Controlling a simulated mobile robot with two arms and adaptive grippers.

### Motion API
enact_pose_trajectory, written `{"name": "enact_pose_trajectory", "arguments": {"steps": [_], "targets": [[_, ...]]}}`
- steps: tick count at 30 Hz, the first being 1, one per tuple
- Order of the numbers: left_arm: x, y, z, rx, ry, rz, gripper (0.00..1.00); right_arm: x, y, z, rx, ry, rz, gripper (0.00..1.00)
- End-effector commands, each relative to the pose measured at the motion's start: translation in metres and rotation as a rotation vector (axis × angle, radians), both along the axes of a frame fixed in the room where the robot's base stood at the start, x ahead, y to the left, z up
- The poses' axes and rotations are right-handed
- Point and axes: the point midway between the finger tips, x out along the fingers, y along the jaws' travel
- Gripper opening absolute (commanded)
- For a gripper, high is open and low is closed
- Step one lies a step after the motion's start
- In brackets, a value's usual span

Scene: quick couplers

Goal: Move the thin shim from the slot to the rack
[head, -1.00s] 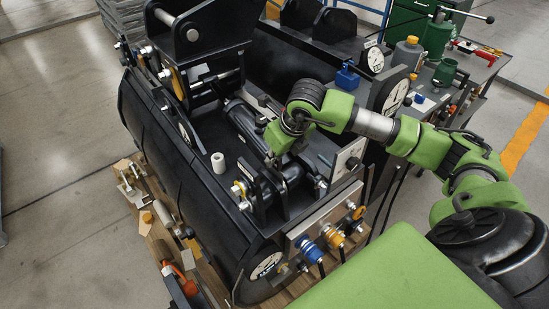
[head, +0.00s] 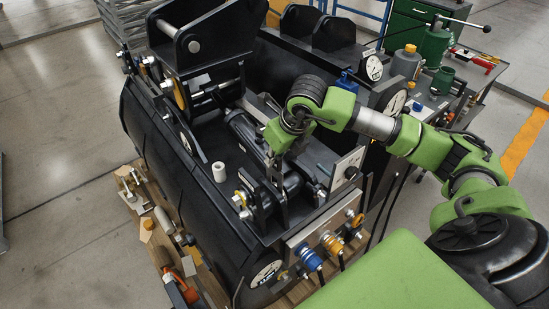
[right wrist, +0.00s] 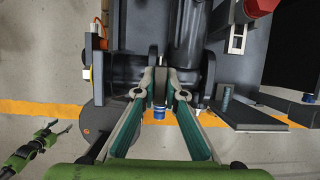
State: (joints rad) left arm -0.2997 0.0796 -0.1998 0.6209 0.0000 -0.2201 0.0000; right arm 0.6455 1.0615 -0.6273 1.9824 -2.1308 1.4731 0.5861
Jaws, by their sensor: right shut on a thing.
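The slot is hidden or too small to tell. I cannot single out the rack. My left gripper (right wrist: 60,128) shows at the lower left of the right wrist view, open and empty, away from the coupler.
Blue and orange hose fittings (head: 310,258) stick out of the front plate. A bench with a green can (head: 435,45) and gauges is at the right. Loose parts lie on the wooden pallet (head: 150,255).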

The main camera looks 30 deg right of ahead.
Motion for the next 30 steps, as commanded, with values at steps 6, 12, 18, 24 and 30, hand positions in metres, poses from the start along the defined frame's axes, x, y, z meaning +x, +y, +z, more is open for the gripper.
{"name": "enact_pose_trajectory", "arguments": {"steps": [6, 12, 18, 24, 30], "targets": [[0.000, 0.000, 0.006, 0.000, 0.000, 0.000, 0.62, 0.000, 0.000, 0.011, 0.000, -0.001, 0.000, 0.00], [0.000, 0.000, 0.010, 0.000, 0.000, -0.001, 0.62, 0.000, 0.000, 0.019, 0.000, -0.002, 0.000, 0.00], [0.000, 0.000, 0.014, 0.000, 0.000, -0.001, 0.62, 0.000, 0.000, 0.027, 0.000, -0.002, 0.000, 0.00], [0.000, 0.000, 0.019, 0.000, 0.001, -0.001, 0.62, 0.000, 0.000, 0.035, 0.000, -0.002, 0.000, 0.00], [0.000, 0.000, 0.022, 0.000, 0.001, -0.001, 0.62, 0.000, 0.000, 0.041, -0.001, -0.001, 0.000, 0.00]]}}
